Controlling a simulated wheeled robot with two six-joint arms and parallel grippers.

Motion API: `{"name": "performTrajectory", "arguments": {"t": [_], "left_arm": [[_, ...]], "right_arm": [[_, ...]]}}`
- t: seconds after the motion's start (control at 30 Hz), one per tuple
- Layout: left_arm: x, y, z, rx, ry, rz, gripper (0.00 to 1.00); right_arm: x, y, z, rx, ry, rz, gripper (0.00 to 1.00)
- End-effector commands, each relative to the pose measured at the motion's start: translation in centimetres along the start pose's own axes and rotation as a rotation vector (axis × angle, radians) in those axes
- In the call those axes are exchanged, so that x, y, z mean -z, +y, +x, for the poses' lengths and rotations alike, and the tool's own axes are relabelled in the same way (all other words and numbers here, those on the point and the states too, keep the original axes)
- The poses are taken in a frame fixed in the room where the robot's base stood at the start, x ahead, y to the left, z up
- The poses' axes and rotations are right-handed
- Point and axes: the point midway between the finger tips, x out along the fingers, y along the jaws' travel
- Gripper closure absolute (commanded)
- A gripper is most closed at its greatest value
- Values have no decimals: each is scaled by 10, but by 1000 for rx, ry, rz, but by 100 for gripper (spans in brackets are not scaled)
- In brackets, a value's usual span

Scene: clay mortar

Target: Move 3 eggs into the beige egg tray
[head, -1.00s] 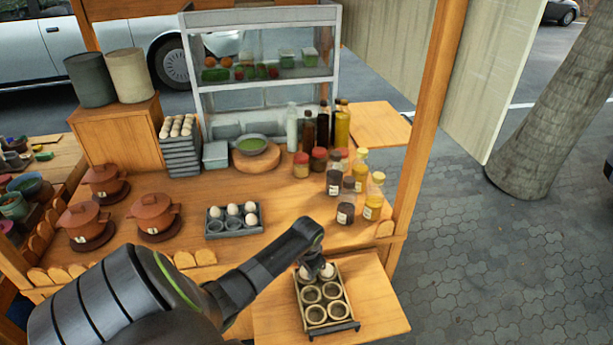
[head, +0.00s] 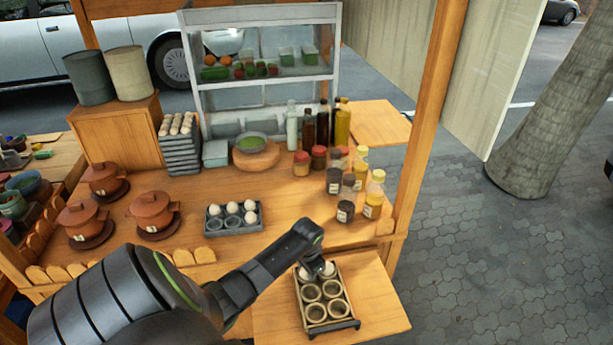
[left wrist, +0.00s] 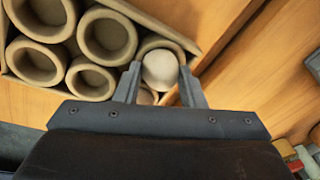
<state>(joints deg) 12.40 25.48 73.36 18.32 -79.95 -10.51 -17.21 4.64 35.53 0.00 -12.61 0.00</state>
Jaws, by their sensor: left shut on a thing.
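The beige egg tray (head: 347,325) lies on the wooden side shelf at the front right, several of its round cups empty. My left gripper (head: 317,270) is over the tray's far end. In the left wrist view its fingers are shut on a white egg (left wrist: 160,70), at or just above a cup at the tray's edge; I cannot tell if it touches. A dark grey tray (head: 234,232) on the counter holds several white eggs (head: 232,208). My right gripper is out of view.
Bottles and jars (head: 345,212) stand on the counter behind the side shelf. Clay pots (head: 153,212) stand at the left. A stack of grey egg trays (head: 182,158) stands farther back. A wooden post (head: 425,130) rises at the right. The counter between grey tray and jars is clear.

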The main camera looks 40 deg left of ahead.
Motion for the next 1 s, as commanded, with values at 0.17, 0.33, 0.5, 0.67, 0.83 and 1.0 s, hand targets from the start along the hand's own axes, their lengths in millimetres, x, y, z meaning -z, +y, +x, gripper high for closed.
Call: {"name": "performTrajectory", "arguments": {"t": [0.17,0.33,0.5,0.67,0.83,1.0], "left_arm": [[0,1,3,0,0,0,71],[0,1,4,0,0,0,71],[0,1,4,0,0,0,56],[0,1,4,-1,0,0,38],[-1,1,4,-1,-1,0,38],[0,1,-1,-1,0,0,38]], "right_arm": [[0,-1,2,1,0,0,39],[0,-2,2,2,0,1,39],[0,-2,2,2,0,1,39],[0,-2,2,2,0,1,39],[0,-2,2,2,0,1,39],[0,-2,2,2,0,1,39]]}}
